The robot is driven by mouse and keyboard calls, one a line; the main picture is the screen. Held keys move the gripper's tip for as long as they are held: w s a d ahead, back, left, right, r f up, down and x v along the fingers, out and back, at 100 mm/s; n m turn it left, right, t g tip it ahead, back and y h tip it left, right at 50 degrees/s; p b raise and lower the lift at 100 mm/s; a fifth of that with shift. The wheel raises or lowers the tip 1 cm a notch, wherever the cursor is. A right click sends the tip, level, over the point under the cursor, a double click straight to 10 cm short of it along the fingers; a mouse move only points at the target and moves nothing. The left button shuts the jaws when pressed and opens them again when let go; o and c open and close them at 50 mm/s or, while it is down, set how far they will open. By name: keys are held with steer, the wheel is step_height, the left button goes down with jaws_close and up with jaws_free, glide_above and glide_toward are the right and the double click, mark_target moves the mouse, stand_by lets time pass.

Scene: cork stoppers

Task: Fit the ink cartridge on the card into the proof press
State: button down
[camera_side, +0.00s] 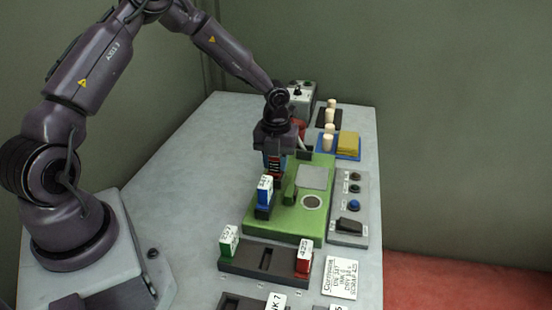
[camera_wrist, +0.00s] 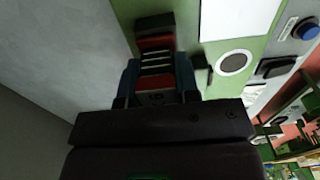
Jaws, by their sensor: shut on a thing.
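My gripper (camera_wrist: 158,82) points down over the green proof press (camera_side: 258,221) and is shut on a red and dark block with pale stripes (camera_wrist: 157,62), which looks like an ink cartridge. It also shows under the gripper in the side view (camera_side: 275,168). I cannot tell whether its lower end touches the press. A handwritten white card (camera_side: 340,278) lies at the front right; "Carmine" is readable, the smaller lines are unclear.
A dark rack (camera_side: 265,262) holds a green cartridge (camera_side: 229,241) and a red one (camera_side: 303,258), with an empty slot between. A control panel (camera_side: 349,205) stands right of the press. Cork stoppers (camera_side: 328,140) and a yellow pad (camera_side: 348,142) are behind. The left tabletop is clear.

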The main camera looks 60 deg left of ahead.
steer(key=shift+f, duration=0.3)
steer(key=c, duration=0.8)
jaws_free()
step_height(320, 180, up, 13)
steer(key=shift+f, duration=0.1)
